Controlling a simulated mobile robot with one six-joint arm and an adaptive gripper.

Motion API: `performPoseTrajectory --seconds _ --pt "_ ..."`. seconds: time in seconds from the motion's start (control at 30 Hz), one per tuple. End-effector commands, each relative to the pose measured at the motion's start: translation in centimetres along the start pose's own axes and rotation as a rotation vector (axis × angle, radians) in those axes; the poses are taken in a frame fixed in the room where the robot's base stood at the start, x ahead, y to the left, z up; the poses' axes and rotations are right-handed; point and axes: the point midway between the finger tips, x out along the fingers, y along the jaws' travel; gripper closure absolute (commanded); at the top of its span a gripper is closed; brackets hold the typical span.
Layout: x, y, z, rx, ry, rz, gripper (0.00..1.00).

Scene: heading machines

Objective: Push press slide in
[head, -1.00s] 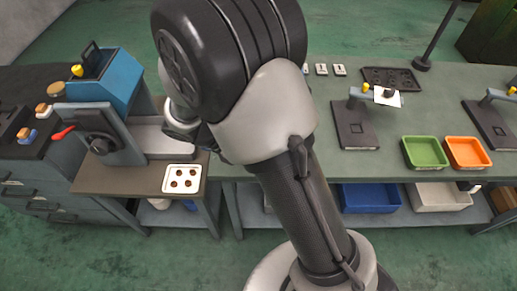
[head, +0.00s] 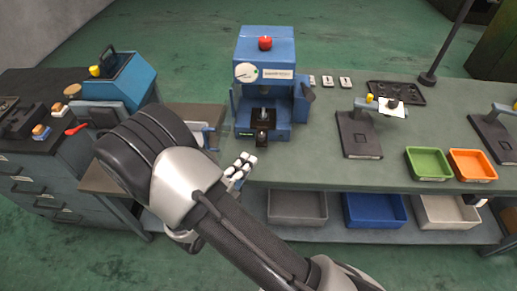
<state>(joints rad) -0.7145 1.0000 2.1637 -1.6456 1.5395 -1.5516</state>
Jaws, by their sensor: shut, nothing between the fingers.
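The blue press (head: 282,64) stands on the left end of the green bench, with a red button on top and a round gauge on its front. In its opening a dark slide (head: 262,138) reaches out at the front, with a small black block at its near end. A small silvery part sits on the dark plate behind it. My arm crosses the lower left of the head view, with its big black joint left of the press.
Right of the press are a black fixture (head: 357,137), a green tray (head: 428,164) and an orange tray (head: 471,164). Bins fill the lower shelf. A blue machine (head: 120,78) stands left.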

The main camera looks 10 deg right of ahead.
Motion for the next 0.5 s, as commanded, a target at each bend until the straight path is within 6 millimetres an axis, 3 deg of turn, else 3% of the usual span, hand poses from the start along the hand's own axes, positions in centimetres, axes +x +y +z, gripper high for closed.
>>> performPoseTrajectory --seconds 0.2,0.5 --pt "4.5 0.2 -0.1 0.003 0.005 0.0 1.0" --pt "7.1 0.0 0.0 0.003 0.002 0.0 1.0"
